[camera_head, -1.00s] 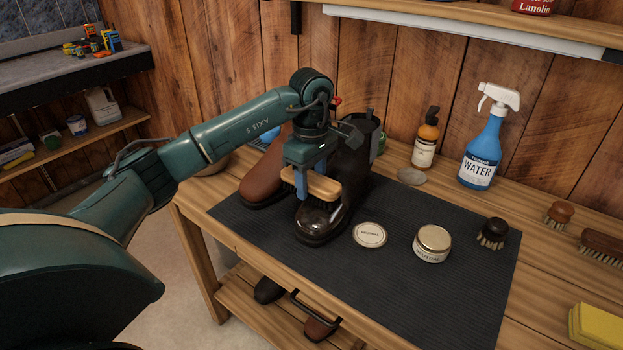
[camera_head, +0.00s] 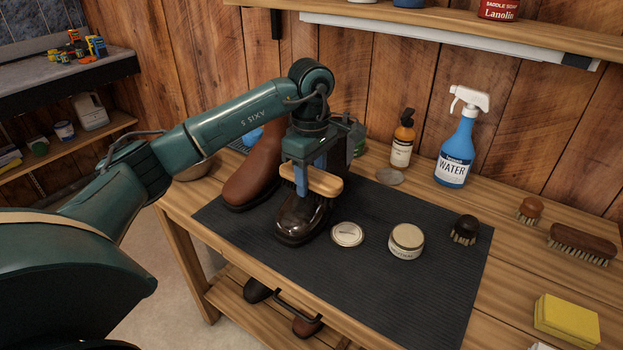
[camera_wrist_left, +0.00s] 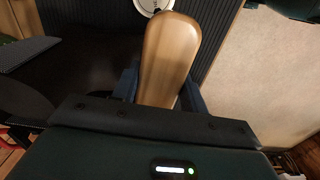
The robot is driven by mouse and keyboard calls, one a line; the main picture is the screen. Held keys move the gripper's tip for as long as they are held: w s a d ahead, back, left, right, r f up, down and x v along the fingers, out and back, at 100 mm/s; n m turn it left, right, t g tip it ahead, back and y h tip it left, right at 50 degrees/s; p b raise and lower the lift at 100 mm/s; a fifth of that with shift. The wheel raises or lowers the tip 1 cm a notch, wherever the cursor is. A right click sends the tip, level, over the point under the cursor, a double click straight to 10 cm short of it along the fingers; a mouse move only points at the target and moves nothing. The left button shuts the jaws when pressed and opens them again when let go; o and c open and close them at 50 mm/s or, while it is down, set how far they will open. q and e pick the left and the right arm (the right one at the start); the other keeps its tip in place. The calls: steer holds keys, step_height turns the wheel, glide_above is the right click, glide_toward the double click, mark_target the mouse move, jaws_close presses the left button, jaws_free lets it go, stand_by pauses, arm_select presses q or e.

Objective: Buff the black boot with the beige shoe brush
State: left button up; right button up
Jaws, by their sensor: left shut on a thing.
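The black boot (camera_head: 302,222) stands on the dark mat (camera_head: 390,285), its glossy toe towards me. Its upper part is mostly hidden behind my left gripper. My left gripper (camera_head: 312,172) is shut on the beige shoe brush (camera_head: 325,185), over the boot's instep. The brush's wooden back also shows in the left wrist view (camera_wrist_left: 170,55), between the fingers. Whether its bristles touch the boot, I cannot tell. My right gripper is not in view.
A brown boot (camera_head: 250,178) stands close on the left. A lid (camera_head: 347,234), an open-looking tin (camera_head: 406,241) and a dark round brush (camera_head: 465,230) lie on the right. A spray bottle (camera_head: 457,150) and an amber bottle (camera_head: 402,140) stand behind. The mat's front right is clear.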

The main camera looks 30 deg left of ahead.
arm_select(q)
steer(key=shift+r+p, duration=0.4)
steer(key=shift+r, duration=0.5)
steer(key=shift+r+p, duration=0.85)
steer(key=shift+r, duration=0.45)
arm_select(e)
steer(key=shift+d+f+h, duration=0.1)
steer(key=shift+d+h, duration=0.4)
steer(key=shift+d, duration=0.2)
arm_select(q)
steer(key=shift+r, duration=0.25)
step_height(320, 180, up, 8)
steer(key=p, duration=0.5)
steer(key=shift+f, duration=0.25)
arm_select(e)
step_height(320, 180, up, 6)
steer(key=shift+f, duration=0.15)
